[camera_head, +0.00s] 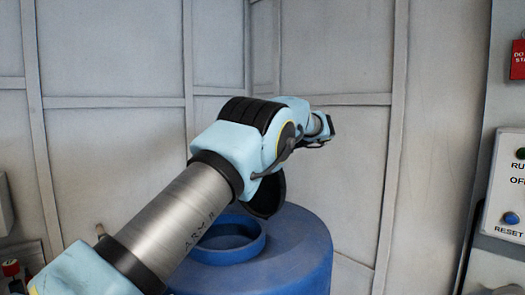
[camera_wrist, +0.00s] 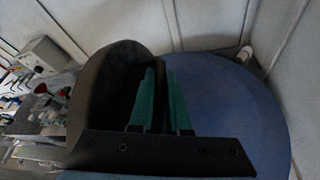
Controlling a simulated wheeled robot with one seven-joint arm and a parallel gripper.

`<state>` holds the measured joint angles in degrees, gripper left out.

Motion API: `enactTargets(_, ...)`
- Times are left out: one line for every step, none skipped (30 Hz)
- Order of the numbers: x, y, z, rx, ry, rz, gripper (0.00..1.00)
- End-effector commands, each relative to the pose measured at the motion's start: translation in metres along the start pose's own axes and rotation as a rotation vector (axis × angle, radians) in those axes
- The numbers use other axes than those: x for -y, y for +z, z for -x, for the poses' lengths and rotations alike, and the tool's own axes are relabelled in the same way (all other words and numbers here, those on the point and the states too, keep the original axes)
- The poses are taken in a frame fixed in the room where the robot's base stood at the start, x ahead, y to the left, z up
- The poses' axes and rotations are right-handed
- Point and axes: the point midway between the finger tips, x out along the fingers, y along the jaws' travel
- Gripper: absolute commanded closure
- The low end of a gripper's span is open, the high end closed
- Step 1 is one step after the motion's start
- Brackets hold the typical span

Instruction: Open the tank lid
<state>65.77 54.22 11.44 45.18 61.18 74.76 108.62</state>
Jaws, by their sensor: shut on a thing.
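The tank (camera_head: 300,255) is a blue drum below my arm in the head view; its blue top also fills the right of the wrist view (camera_wrist: 235,110). Its round raised opening (camera_head: 230,243) is uncovered at the left of the top. The dark round lid (camera_head: 268,196) is tilted up beside the opening, partly hidden by my arm. In the wrist view the lid (camera_wrist: 108,85) is a large dark disc on the left. My gripper (camera_wrist: 160,75) has its green-padded fingers closed on the lid's near part; the exact contact is too dark to see.
A control panel (camera_head: 507,190) with buttons is on the right, below a red sign (camera_head: 517,60). Pale panelled walls (camera_head: 345,50) stand close behind the tank. A cluttered bench (camera_wrist: 40,120) with small items is at the left of the wrist view.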

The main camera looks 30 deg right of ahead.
Motion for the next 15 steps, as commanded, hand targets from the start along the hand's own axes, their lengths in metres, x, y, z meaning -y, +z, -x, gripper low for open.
enactTargets(0.0012,-0.0026,-0.0004,-0.003,-0.001,-0.003,1.0)
enactTargets(0.0013,-0.0026,-0.0004,-0.003,-0.001,-0.003,1.0)
enactTargets(0.0013,-0.0027,-0.0005,-0.003,-0.001,-0.003,0.84)
enactTargets(0.0012,-0.0026,-0.0005,-0.003,-0.001,-0.003,0.81)
enactTargets(0.0012,-0.0025,-0.0004,-0.003,-0.001,-0.003,0.77)
enactTargets(0.0011,-0.0023,-0.0004,-0.003,-0.001,-0.002,0.73)
enactTargets(0.001,-0.0021,-0.0004,-0.002,-0.001,-0.002,0.73)
enactTargets(0.0009,-0.0019,-0.0003,-0.002,-0.001,-0.002,0.73)
enactTargets(0.0007,-0.0017,-0.0003,-0.002,-0.001,-0.001,0.73)
enactTargets(0.0007,-0.0015,-0.0003,-0.002,0.0,-0.001,0.73)
enactTargets(0.0006,-0.0014,-0.0002,-0.002,-0.001,-0.001,0.73)
enactTargets(0.0005,-0.0012,-0.0002,-0.001,0.0,-0.001,0.73)
enactTargets(0.0005,-0.0012,0.0,-0.001,-0.001,-0.001,0.73)
enactTargets(0.0006,-0.0012,0.0006,-0.001,-0.001,-0.001,0.73)
enactTargets(0.0008,-0.0013,0.0021,0.0,-0.001,0.0,0.73)
